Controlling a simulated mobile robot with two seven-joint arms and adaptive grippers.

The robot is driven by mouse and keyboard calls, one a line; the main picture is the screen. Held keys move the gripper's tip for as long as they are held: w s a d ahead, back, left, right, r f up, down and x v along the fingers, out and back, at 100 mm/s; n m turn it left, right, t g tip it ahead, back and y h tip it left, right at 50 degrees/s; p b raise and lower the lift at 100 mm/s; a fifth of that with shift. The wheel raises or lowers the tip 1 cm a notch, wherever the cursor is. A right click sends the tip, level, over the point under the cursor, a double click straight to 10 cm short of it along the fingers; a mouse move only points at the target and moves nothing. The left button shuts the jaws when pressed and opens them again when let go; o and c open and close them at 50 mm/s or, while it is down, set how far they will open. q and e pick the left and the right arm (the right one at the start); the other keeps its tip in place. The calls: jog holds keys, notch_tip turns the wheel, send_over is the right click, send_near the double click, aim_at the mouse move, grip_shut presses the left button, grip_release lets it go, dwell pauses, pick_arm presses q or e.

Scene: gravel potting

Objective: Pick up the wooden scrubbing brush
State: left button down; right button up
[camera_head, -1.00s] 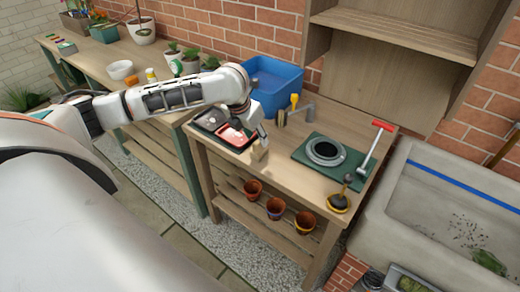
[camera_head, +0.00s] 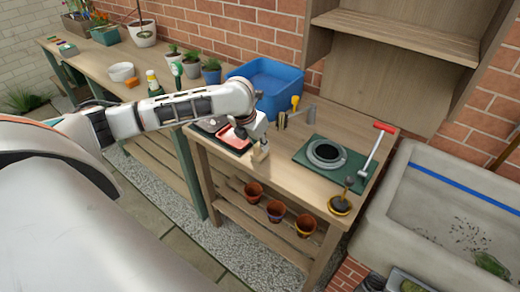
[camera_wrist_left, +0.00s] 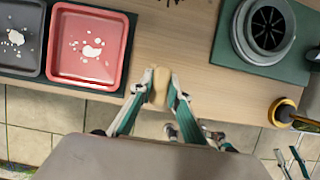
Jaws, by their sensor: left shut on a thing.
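The wooden scrubbing brush (camera_head: 261,153) is a small pale block at the front edge of the potting table (camera_head: 300,165), right of the red tray. It also shows in the left wrist view (camera_wrist_left: 160,90), between the fingers. My left gripper (camera_head: 260,144) reaches down to it from the left; in the wrist view its fingertips (camera_wrist_left: 159,86) press on both sides of the brush. The brush's bristles are not visible. I cannot tell whether it still touches the tabletop.
The red tray (camera_wrist_left: 90,47) lies close left of the brush. A green mat (camera_head: 307,146) with a grey ring (camera_head: 326,152) and a red-handled tool (camera_head: 377,145) lie to the right. A blue tub (camera_head: 265,80) stands behind. Terracotta pots (camera_head: 275,208) sit on the shelf below.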

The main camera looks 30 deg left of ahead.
pick_arm(q)
jog(key=shift+r, duration=0.1)
jog(key=shift+r, duration=0.5)
notch_tip(320, 180, up, 19)
jog(key=p, duration=0.3)
pick_arm(e)
jog(key=shift+s+d+r+h, duration=0.3)
jog(key=shift+s+d+r, duration=0.05)
jog(key=shift+d+r, duration=0.35)
pick_arm(q)
jog(key=shift+f, duration=0.1)
jog(key=c, duration=2.6)
grip_release()
grip_shut()
pick_arm(e)
jog(key=shift+a, duration=0.1)
